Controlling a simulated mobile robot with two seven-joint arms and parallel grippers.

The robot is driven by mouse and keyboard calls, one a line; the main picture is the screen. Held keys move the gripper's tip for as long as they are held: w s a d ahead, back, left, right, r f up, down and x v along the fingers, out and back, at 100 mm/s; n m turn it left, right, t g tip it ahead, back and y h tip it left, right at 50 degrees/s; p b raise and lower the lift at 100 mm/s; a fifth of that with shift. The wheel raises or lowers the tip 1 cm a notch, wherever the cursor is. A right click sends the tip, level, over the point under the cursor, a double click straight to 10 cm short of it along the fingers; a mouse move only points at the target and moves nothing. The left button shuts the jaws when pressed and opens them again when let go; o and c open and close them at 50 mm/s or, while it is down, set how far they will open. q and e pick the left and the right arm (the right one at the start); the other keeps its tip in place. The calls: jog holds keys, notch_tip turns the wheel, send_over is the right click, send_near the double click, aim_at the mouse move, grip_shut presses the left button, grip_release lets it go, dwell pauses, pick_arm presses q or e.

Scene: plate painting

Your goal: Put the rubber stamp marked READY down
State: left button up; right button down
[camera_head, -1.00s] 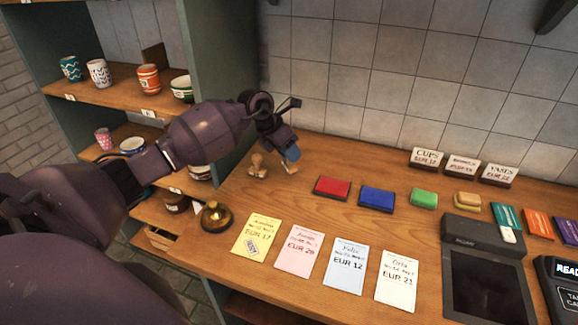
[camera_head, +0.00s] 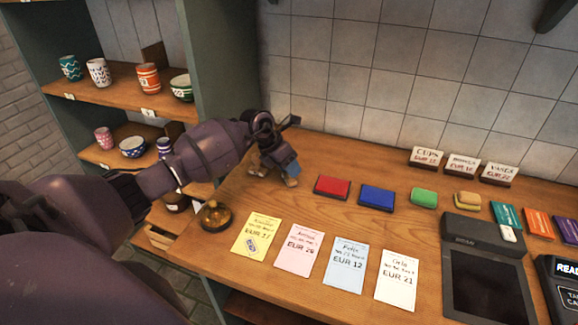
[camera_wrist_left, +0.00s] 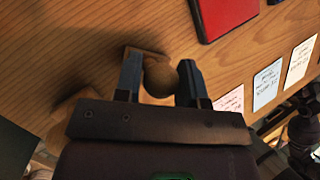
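My left gripper (camera_head: 288,172) is low over the back left of the wooden counter. In the left wrist view its two fingers (camera_wrist_left: 161,80) stand on either side of the round wooden knob of a rubber stamp (camera_wrist_left: 159,82) and seem to touch it. The stamp's base (camera_head: 292,182) shows just below the fingertips, at or very near the counter; I cannot tell exact contact. No READY marking can be read on it. A second wooden stamp (camera_wrist_left: 70,112) is partly hidden beside the gripper in the left wrist view. My right gripper is not in view.
A red pad (camera_head: 332,187) and a blue pad (camera_head: 376,197) lie to the right of the gripper. A brass bell (camera_head: 215,216) and several paper cards, including a yellow one (camera_head: 256,236), are in front. Shelves with cups stand at the left. Bare counter lies between.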

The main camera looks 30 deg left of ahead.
pick_arm(q)
jog(key=o, duration=0.3)
jog(key=shift+r, duration=0.3)
jog(key=v, duration=1.1)
jog(key=shift+s+a+r, duration=0.15)
jog(key=shift+a+r, duration=0.05)
jog(key=shift+r, duration=0.1)
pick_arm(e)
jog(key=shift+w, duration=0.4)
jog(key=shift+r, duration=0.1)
